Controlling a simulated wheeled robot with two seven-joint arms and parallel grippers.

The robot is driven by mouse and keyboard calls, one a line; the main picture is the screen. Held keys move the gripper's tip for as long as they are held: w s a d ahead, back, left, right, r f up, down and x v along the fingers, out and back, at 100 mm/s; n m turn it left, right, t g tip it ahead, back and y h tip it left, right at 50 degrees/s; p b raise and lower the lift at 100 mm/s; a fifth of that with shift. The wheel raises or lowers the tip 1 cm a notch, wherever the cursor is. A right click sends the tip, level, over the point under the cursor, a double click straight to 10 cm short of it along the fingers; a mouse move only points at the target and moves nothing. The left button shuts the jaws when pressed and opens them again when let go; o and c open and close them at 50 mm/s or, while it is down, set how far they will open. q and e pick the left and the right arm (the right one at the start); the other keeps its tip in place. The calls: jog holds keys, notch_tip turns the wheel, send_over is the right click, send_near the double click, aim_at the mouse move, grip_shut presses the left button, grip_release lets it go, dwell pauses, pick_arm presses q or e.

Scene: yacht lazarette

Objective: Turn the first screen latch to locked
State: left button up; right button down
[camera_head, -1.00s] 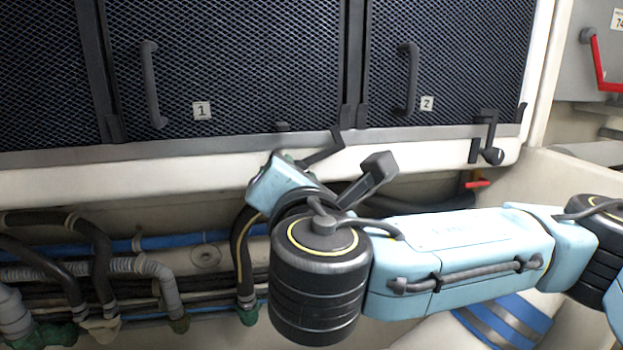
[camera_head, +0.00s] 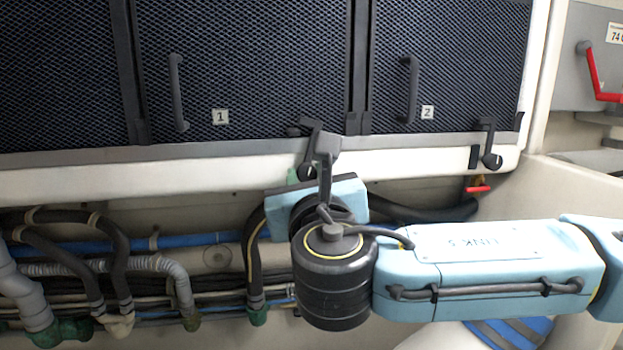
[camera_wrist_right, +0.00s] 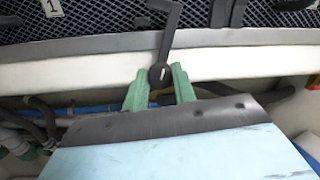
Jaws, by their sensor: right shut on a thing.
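The first screen latch (camera_head: 312,133) is a dark lever with a round pivot knob, on the sill below the screen panel marked 1 (camera_head: 220,117). Its arm points up, its tip bent to the left over the grey rail. In the right wrist view the latch (camera_wrist_right: 170,38) stands nearly upright. My right gripper (camera_wrist_right: 160,76) has its two green fingers shut on the latch's knob, one on each side. In the head view my wrist and its dark camera post hide most of the fingers. My left gripper is not in view.
A second latch (camera_head: 490,150) sits to the right under panel 2, above a small red valve handle (camera_head: 478,189). Hoses and pipes (camera_head: 100,250) run below the sill at left. Screen handles (camera_head: 178,92) stick out above. A red lever (camera_head: 597,72) is at far right.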

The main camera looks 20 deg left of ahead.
jog(key=shift+n+y, duration=0.3)
jog(key=shift+n, duration=1.4)
jog(key=c, duration=1.1)
grip_release()
jog(key=shift+c, duration=0.2)
jog(key=shift+s+d, duration=0.1)
jog(key=b+v, duration=0.4)
jog(key=v, duration=0.9)
jog(key=shift+s, duration=0.1)
